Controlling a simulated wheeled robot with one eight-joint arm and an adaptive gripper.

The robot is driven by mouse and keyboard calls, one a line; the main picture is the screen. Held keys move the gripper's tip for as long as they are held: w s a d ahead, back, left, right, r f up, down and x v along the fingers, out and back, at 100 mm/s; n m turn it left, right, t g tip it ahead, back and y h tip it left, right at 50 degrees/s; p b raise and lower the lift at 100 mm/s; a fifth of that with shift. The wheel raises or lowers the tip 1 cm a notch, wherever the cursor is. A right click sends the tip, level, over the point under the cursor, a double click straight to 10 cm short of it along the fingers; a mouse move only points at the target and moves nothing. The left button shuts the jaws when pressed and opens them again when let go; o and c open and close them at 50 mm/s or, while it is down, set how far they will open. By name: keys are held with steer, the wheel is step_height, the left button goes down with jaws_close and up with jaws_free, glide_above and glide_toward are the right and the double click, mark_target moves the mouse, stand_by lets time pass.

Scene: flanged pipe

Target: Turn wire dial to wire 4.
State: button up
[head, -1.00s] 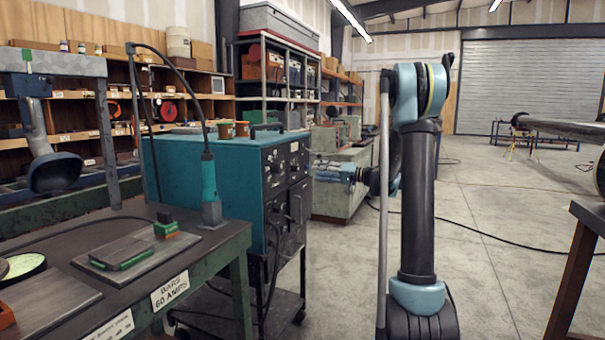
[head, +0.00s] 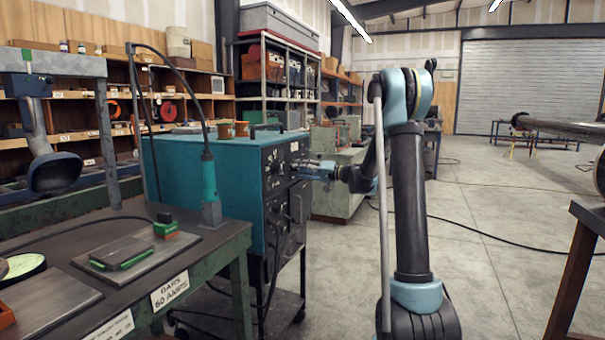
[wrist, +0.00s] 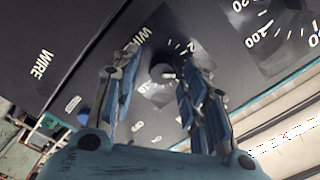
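The teal machine (head: 205,175) stands on a cart left of centre in the head view, its dark control panel facing right. My gripper (wrist: 160,58) is open, with one finger on each side of the knob; contact is not clear. The fingers hide part of the number ring, and I cannot tell which number the knob points to. In the head view my gripper (head: 303,170) is at the panel's upper right part.
Another dial scale (wrist: 270,30) is at the upper right of the wrist view. A workbench (head: 210,245) with metal plates stands at the left front. A table edge (head: 590,215) is at the right. The floor (head: 490,240) between is mostly clear.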

jaws_close()
steer(key=shift+d+m, duration=0.1)
steer(key=shift+m, duration=0.7)
steer(key=shift+o, duration=1.3)
jaws_free()
steer(key=v, duration=1.2)
